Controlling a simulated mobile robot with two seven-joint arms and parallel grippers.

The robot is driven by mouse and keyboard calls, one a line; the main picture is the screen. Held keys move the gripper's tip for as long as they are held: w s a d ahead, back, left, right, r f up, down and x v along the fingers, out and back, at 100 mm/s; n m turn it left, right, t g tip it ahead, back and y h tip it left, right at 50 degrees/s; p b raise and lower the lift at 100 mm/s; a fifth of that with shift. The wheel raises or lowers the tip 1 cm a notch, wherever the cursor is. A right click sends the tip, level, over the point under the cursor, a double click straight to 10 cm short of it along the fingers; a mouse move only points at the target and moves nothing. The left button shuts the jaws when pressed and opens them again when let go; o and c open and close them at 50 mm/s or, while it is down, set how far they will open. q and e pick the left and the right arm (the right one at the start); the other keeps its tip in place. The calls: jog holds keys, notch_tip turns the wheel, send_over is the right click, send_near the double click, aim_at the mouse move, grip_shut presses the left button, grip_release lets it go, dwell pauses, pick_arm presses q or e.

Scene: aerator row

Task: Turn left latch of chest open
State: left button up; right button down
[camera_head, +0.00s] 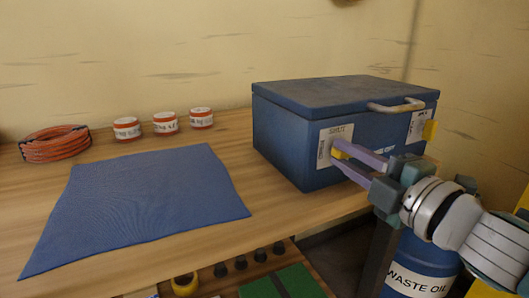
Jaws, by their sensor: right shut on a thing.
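The chest (280,145) is a blue box with a shut lid (330,90) and a metal handle (397,105). It stands at the right end of the table. Its left latch (340,150) is a small yellow piece on a white label plate (333,136) on the front face. My right gripper (343,154) reaches in from the right with its two purple fingers at this latch, shut on it. The fingers hide part of the latch, so I cannot tell its exact angle. The right latch (430,130) is yellow and sits on its own plate. My left gripper is not in view.
A blue mat (140,205) lies on the wooden table (245,150). Behind it are an orange coil (55,144) and three red-and-white tins (165,122). A blue waste oil drum (425,262) stands below right. A lower shelf holds a yellow roll (185,285) and green pieces.

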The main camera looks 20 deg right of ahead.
jog(key=shift+n, duration=0.5)
jog(key=c, duration=0.8)
grip_release()
jog(key=shift+c, duration=0.2)
jog(key=shift+s, duration=0.1)
jog(key=s, duration=0.9)
jog(key=shift+s+d, duration=0.35)
jog(key=shift+d, duration=0.05)
